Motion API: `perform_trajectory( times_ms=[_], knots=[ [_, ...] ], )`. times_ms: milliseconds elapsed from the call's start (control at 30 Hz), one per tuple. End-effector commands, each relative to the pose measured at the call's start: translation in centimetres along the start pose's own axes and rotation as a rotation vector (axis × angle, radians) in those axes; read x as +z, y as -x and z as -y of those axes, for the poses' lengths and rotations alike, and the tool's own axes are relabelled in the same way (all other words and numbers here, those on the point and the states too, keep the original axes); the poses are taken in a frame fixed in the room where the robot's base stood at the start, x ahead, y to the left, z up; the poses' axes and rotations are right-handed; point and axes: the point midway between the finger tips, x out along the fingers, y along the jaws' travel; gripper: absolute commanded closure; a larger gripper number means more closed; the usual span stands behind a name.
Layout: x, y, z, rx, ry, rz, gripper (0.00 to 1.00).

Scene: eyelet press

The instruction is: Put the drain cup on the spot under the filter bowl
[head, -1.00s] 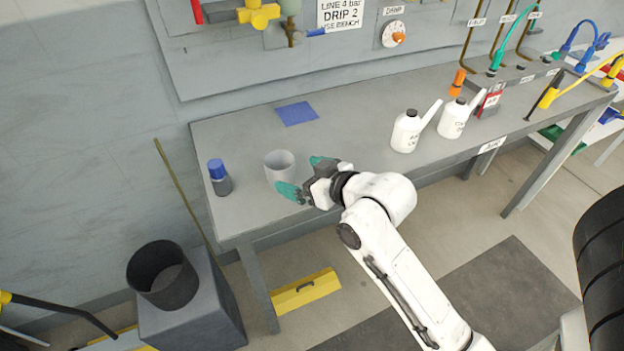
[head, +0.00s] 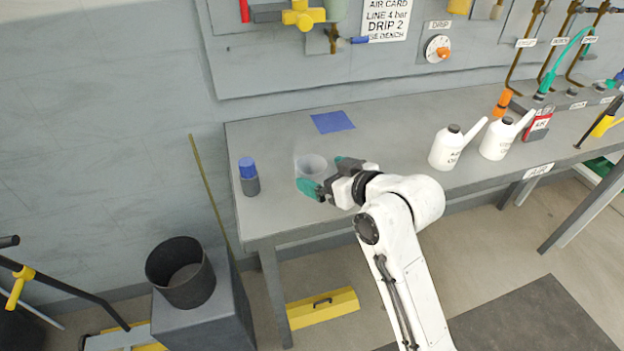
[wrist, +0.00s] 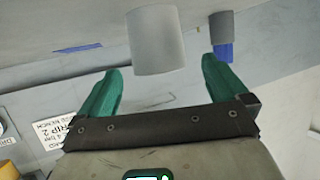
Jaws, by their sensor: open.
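The drain cup (head: 310,162), a pale grey, see-through cup, stands upright on the bench near its left end. My gripper (head: 319,172) is open at the cup's near right side, its green fingers spread. In the wrist view the cup (wrist: 155,40) shows centred between the fingertips (wrist: 160,68); I cannot tell whether they touch it. A flat blue square (head: 332,122), apparently the spot, lies bare on the bench behind the cup. Above it on the wall panel is a pale green piece (head: 336,9), probably the filter bowl, cut off by the picture's top edge.
A blue-capped grey bottle (head: 249,177) stands left of the cup. Two white spouted cans (head: 446,149) stand farther right on the bench (head: 400,125). A black bin (head: 181,273) sits on a grey block at lower left. The bench between cup and blue square is clear.

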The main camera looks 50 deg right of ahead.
Motion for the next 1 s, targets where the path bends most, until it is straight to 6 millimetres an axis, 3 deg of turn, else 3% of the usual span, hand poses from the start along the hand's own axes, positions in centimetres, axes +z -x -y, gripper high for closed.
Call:
perform_trajectory(
  times_ms=[267, 600, 900, 1000],
  knots=[
    [-0.1, -2.4, 0.0, -0.001, -0.001, 0.0, 0.0],
    [-0.5, -6.7, -0.2, -0.001, 0.0, 0.0, 0.0],
    [-0.5, -7.1, -0.2, 0.0, 0.0, 0.0, 0.0],
    [-0.5, -7.1, -0.2, 0.0, -0.001, 0.0, 0.1]
  ],
)
